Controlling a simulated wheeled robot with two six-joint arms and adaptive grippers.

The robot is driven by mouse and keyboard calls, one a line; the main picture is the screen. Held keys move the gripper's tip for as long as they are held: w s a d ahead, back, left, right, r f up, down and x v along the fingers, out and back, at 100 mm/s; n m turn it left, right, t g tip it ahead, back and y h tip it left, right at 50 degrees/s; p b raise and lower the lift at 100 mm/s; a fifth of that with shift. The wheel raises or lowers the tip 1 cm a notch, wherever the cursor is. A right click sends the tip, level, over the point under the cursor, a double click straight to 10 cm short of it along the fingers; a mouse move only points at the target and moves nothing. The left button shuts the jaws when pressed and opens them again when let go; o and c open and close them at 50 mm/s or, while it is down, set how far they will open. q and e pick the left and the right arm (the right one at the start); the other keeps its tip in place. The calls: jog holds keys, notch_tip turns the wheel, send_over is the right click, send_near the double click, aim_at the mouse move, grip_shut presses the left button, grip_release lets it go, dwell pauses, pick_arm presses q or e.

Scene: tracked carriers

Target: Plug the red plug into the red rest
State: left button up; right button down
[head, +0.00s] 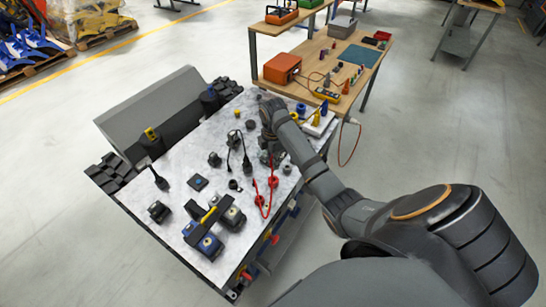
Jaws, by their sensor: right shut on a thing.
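My right gripper (267,156) points down over the right part of the pale carrier top (215,165). It is shut on what seems to be the red plug, which is mostly hidden by the fingers. A small red round part (273,182) sits on the carrier top just in front of the gripper. It may be the red rest, but it is too small to be certain. My left gripper is not in view.
Black plugs with cables and dark sockets stand around the carrier top. A wooden workbench (350,97) with an orange case (282,68) stands behind. Dark tracks (108,172) flank the carrier.

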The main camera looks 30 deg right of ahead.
notch_tip(320, 180, down, 2)
jog(key=shift+d+f+b, duration=0.1)
jog(key=shift+f+b, duration=0.15)
jog(key=shift+b, duration=0.05)
jog(key=shift+f+b, duration=0.3)
jog(key=shift+f, duration=0.45)
jog(key=shift+p, duration=0.55)
jog(key=shift+p, duration=0.5)
dwell(0.7)
jog(key=shift+p, duration=0.5)
